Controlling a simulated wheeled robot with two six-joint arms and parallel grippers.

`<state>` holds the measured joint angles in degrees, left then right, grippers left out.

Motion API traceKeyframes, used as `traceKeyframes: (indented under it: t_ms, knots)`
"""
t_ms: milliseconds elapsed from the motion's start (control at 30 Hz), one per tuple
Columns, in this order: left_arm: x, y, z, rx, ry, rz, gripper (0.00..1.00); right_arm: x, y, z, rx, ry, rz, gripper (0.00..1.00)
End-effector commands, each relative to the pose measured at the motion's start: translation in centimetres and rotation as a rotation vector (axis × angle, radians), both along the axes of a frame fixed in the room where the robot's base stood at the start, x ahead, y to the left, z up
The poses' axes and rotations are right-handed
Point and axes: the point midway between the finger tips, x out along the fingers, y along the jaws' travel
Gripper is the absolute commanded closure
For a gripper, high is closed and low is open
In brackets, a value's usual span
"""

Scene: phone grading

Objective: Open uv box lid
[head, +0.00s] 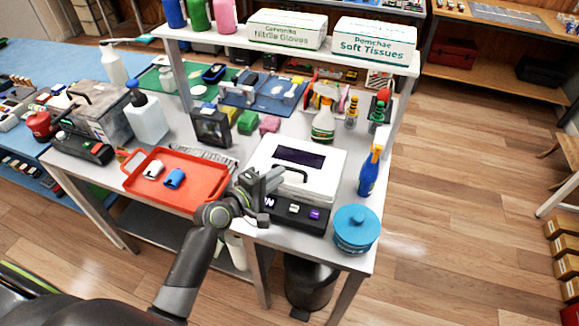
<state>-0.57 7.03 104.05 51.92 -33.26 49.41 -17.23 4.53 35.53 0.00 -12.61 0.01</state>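The UV box (325,169) is a white box with a black front panel of lit buttons, on the right part of the table. Its white lid has a dark window (299,157) and a dark handle (291,171) near the front edge. The lid looks shut. My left gripper (269,181) is at the box's front left corner, close to the left end of the handle. It hides part of that corner. I cannot tell whether its fingers touch the handle or how far apart they are. My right gripper is not in view.
A red tray (198,204) with a white and a blue item lies to the left. A blue round tub (355,228) and a blue spray bottle (369,172) stand right of the box. A small dark framed device (211,128) stands behind left. A shelf (290,48) crosses above the table's back.

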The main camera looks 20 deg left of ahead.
Motion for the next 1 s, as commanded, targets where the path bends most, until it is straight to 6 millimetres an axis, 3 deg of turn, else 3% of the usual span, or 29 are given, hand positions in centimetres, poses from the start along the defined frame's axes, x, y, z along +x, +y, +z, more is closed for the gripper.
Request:
traceKeyframes:
  t_ms: [100, 300, 733, 900, 1000]
  knots:
    - [2.0, -0.9, -0.3, -0.001, 0.000, -0.001, 0.81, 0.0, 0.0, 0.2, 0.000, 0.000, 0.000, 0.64]
    - [4.1, -1.8, -0.8, -0.001, 0.000, 0.000, 0.81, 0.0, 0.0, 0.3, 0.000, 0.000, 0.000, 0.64]
    - [4.9, -2.2, -1.1, 0.000, 0.000, 0.001, 0.81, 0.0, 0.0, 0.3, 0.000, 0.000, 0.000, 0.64]
    - [4.8, -2.2, -1.0, 0.000, 0.000, 0.001, 1.00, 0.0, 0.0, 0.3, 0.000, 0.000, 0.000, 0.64]
    - [4.8, -2.2, -1.1, 0.001, 0.001, 0.001, 1.00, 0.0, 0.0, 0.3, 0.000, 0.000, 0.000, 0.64]
